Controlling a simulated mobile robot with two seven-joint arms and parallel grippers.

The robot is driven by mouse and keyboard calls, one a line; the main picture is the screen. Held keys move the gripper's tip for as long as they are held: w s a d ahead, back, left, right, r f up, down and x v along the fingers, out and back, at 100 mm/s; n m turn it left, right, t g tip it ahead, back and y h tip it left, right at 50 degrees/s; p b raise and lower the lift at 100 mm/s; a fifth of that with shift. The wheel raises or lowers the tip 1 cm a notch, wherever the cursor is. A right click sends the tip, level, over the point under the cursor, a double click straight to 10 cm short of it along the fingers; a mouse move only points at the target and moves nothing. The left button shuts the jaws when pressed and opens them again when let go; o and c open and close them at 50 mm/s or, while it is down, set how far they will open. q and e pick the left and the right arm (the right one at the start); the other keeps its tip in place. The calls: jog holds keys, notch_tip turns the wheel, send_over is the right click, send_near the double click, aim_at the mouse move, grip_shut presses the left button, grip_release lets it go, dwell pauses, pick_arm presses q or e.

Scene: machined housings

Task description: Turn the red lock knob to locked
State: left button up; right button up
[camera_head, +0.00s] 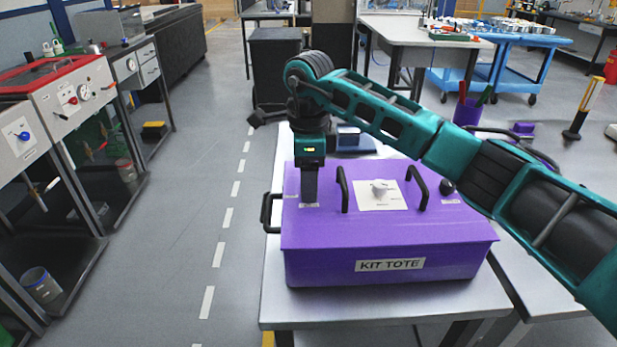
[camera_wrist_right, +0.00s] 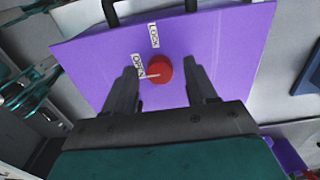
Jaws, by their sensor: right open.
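The red lock knob (camera_wrist_right: 160,69) sits on the purple lid of the kit tote (camera_wrist_right: 100,55), seen in the right wrist view. Its white pointer mark is turned toward the OPEN label (camera_wrist_right: 138,67); the LOCK label (camera_wrist_right: 154,36) is farther up. My right gripper (camera_wrist_right: 161,72) is open, with one finger on each side of the knob and gaps visible to both. In the head view the right gripper (camera_head: 309,202) points down at the left part of the tote (camera_head: 385,262) and hides the red knob. My left gripper is not in view.
On the lid are a white knob (camera_head: 379,187) on a white plate, a black knob (camera_head: 447,186), and two black handles (camera_head: 343,188) beside the plate. The tote rests on a pale table (camera_head: 380,308). A blue box (camera_head: 352,141) stands behind it.

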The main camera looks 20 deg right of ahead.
jog(key=shift+c, duration=0.4)
grip_shut()
jog(key=shift+m, duration=0.4)
jog(key=m+p, duration=0.1)
jog(key=m, duration=0.2)
jog(key=shift+m, duration=0.4)
jog(key=m, duration=0.4)
jog(key=shift+p, duration=0.35)
jog(key=m, duration=0.5)
jog(key=shift+m+p, duration=0.4)
jog(key=shift+m, duration=1.7)
jog(key=shift+p, duration=0.3)
